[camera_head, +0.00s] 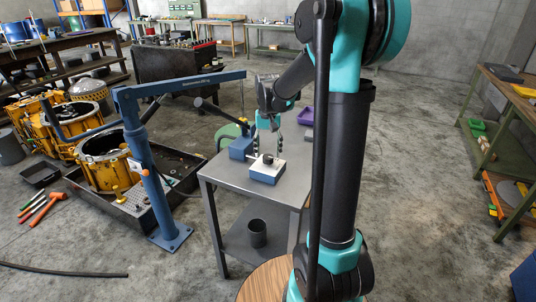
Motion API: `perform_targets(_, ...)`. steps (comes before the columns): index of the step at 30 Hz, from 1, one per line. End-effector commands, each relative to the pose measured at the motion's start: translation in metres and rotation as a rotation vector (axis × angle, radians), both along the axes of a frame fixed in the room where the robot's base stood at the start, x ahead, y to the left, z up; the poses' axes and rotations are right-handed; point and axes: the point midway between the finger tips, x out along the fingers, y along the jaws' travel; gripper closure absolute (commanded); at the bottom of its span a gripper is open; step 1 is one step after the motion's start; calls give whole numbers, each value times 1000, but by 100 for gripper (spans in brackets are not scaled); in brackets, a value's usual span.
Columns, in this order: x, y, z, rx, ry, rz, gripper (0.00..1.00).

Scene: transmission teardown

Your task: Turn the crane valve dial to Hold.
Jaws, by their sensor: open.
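The crane valve box (267,175) sits on a small grey metal table. It is blue with a white top face. A small dark dial (267,158) with a bit of red stands on that face. The markings and the dial's setting are too small to read. My gripper (268,147) points down over the box with its fingers apart, one to each side of the dial in the picture. Whether the fingers touch anything cannot be told.
A blue shop crane (143,165) stands left of the grey table (225,175), with a blue block (240,149) at the table's back left. A purple bin (306,116) lies behind. A dark cup (257,233) stands on the lower shelf. Yellow housings fill the left.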

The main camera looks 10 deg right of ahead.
Motion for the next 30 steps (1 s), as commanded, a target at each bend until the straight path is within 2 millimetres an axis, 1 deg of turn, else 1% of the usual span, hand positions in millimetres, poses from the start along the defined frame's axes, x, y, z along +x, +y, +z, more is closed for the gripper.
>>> perform_targets(3,0,0,-11,0,0,0,44)
perform_targets(6,0,0,-15,0,0,0,44)
perform_targets(14,0,0,-16,0,0,0,44)
perform_targets(15,0,0,-16,0,0,0,45)
perform_targets(27,0,0,-16,0,0,0,93)
perform_targets(30,0,0,-15,0,0,2,93)
